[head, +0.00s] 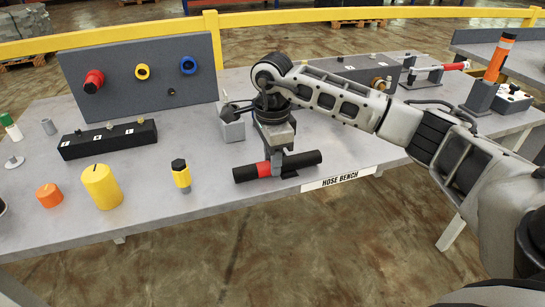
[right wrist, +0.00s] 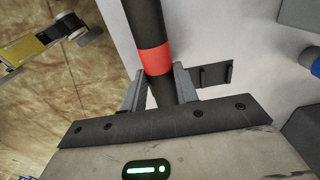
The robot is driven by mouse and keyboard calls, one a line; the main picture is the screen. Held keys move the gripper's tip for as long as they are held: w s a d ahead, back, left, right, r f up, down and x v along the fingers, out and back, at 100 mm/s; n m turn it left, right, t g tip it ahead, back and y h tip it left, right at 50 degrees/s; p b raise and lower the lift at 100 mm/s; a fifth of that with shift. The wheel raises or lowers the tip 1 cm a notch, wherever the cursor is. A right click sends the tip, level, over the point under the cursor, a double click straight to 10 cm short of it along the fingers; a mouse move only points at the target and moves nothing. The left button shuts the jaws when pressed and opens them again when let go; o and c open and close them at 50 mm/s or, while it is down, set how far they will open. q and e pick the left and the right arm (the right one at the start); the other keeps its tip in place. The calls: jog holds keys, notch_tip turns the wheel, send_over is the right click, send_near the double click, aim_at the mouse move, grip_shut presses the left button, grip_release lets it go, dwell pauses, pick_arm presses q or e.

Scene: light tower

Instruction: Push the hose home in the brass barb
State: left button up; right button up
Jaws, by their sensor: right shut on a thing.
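The black hose (head: 303,160) with a red band (head: 264,169) lies level near the front edge of the bench. My right gripper (head: 276,162) reaches down over it and is shut on it beside the red band. In the right wrist view the hose (right wrist: 143,18) passes between the two fingers (right wrist: 159,92), with the red band just beyond them. A small dark holder (head: 290,174) is close to the hose; I cannot tell whether they touch. A small brass-coloured fitting (head: 379,83), perhaps the barb, shows at the back right, partly hidden by my arm. My left gripper is not in view.
A grey panel (head: 130,62) with red, yellow and blue fittings stands at the back left. A black block (head: 108,139), a yellow cylinder (head: 101,187), an orange knob (head: 49,195) and a yellow-black piece (head: 181,175) stand left of the hose. A grey block (head: 231,127) is behind it.

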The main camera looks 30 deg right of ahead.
jog(key=shift+f, duration=0.25)
jog(key=o, duration=1)
jog(key=shift+r, duration=0.1)
